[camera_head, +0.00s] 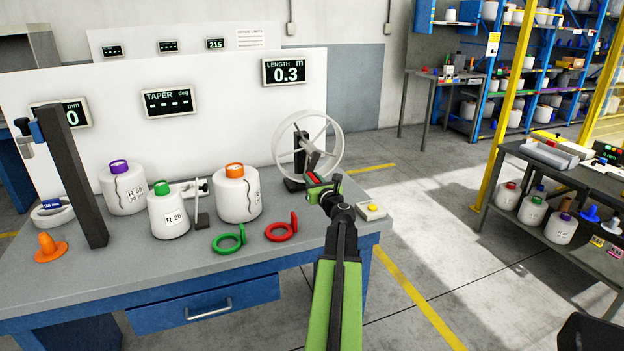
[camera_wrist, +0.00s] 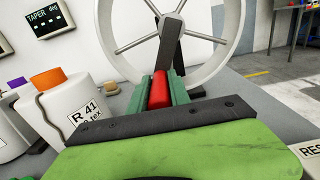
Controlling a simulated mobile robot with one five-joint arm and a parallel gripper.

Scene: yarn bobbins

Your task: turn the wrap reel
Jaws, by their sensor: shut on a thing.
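The wrap reel is a white spoked wheel (camera_head: 336,126) on a dark stand (camera_head: 299,158) at the back right of the grey bench. Its rim (camera_wrist: 236,35) and dark crank arm fill the top of the wrist view. My gripper (camera_head: 324,184) is in front of the wheel, with its green jaws shut on the red handle (camera_wrist: 160,90). The handle sits between the two jaws, near the lower part of the wheel. The length display (camera_head: 287,71) on the white panel reads 0.3 m. Part of the wheel's lower rim is hidden behind my gripper.
White bobbins with purple (camera_head: 122,187), green (camera_head: 167,210) and orange (camera_head: 237,193) tops stand left of the reel. A green ring (camera_head: 229,240) and red ring (camera_head: 281,232) lie in front. A yellow button box (camera_head: 373,211) is right of my gripper.

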